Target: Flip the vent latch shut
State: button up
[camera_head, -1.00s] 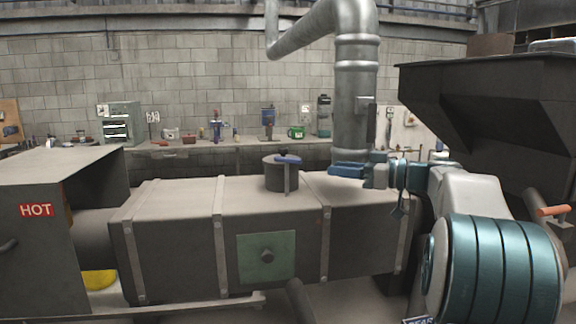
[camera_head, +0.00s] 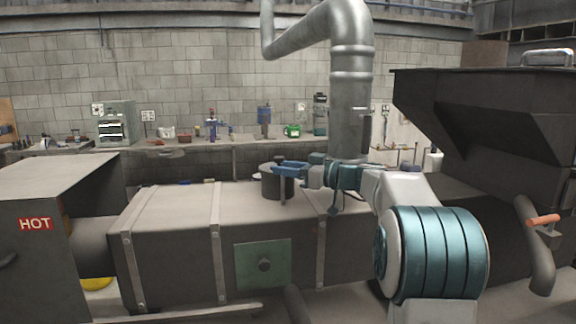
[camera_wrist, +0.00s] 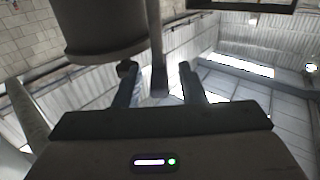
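The vent is a short dark cylinder (camera_head: 269,186) standing on top of the long grey duct. A thin upright latch bar (camera_head: 283,191) shows at its right side. My gripper (camera_head: 287,169), with blue fingers, is beside the vent's upper right edge, in front of the bar's upper end, and hides the latch's blue top. In the wrist view the dark cylinder (camera_wrist: 100,28) fills the upper left. The latch bar (camera_wrist: 158,72) ends between my two parted fingers (camera_wrist: 158,82), with gaps visible on both sides. The gripper is open and holds nothing.
The grey duct (camera_head: 170,225) runs below my arm, with a green plate (camera_head: 262,264) on its front. A silver pipe (camera_head: 350,110) rises just behind my wrist. A dark hopper (camera_head: 490,125) stands right, a HOT-labelled box (camera_head: 38,250) left. A cluttered bench lies behind.

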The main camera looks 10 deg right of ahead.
grip_shut()
